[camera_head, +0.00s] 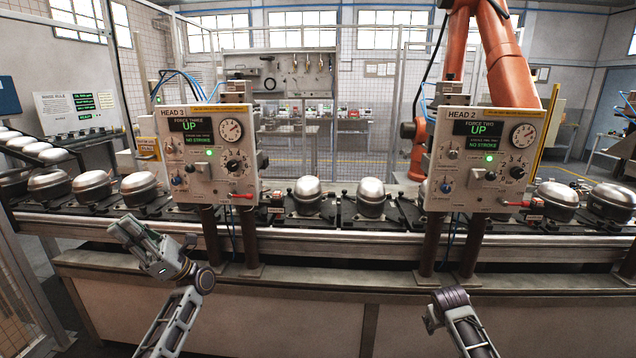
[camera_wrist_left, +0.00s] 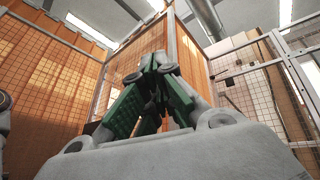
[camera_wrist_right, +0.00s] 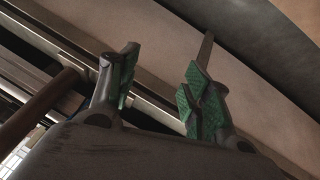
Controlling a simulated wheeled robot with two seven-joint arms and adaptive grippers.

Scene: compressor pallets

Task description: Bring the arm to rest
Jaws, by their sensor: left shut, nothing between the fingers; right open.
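My left gripper (camera_head: 128,232) is raised at the left in the head view, in front of the conveyor and to the left of the HEAD 3 panel. In the left wrist view its green-padded fingers (camera_wrist_left: 158,65) are together with nothing between them. My right gripper's fingers (camera_wrist_right: 162,68) stand apart and empty in the right wrist view. In the head view part of my right arm (camera_head: 456,306) shows low at the right, below the HEAD 2 panel. I cannot make out the right fingers in the head view.
The conveyor (camera_head: 330,232) with several silver compressor domes (camera_head: 308,190) runs across the front. The HEAD 3 panel (camera_head: 205,158) and HEAD 2 panel (camera_head: 487,160) stand on posts at its near edge, both reading UP. An orange robot arm (camera_head: 500,60) stands behind. The front ledge (camera_head: 330,290) is bare.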

